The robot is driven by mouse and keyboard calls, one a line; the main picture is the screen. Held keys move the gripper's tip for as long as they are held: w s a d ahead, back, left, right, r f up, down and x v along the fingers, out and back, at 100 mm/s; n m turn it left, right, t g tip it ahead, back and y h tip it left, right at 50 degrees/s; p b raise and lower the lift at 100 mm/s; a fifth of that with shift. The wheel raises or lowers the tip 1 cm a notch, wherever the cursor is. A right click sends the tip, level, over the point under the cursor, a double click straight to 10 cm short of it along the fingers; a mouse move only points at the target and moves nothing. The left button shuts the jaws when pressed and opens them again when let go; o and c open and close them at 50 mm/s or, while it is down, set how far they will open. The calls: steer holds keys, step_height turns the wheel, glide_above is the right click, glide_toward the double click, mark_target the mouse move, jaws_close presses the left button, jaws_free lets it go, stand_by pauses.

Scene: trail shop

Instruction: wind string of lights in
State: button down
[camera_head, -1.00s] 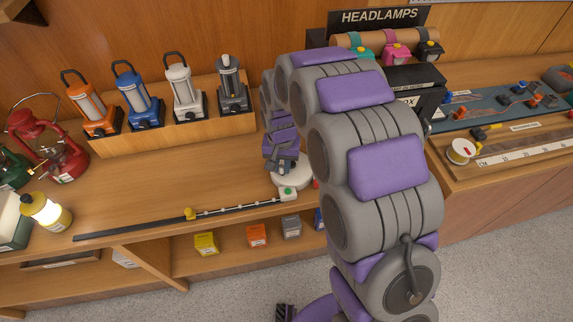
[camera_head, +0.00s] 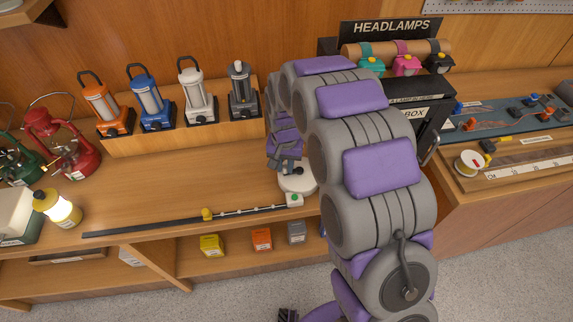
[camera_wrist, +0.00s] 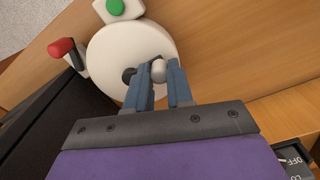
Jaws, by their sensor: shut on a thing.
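A round white reel (camera_head: 304,184) with a green button (camera_head: 294,199) stands near the counter's front edge. It also shows in the wrist view (camera_wrist: 115,50). The string of lights (camera_head: 250,209), with small white bulbs, runs left from the reel along a dark strip (camera_head: 135,228). My gripper is partly hidden in the head view (camera_head: 287,166).
Several lanterns (camera_head: 148,98) stand on a raised wooden step behind. A black box (camera_head: 410,112) is close on the right. A red-handled part (camera_wrist: 62,47) is beside the reel.

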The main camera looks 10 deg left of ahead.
steer(key=shift+w, duration=0.1)
steer(key=shift+w+a+p, duration=0.15)
steer(key=shift+w+p, duration=0.25)
steer(key=shift+w, duration=0.8)
steer(key=shift+w+d+r+p, duration=0.1)
steer(key=shift+w+d+p, duration=0.3)
steer(key=shift+w, duration=0.55)
steer(key=shift+d, duration=0.1)
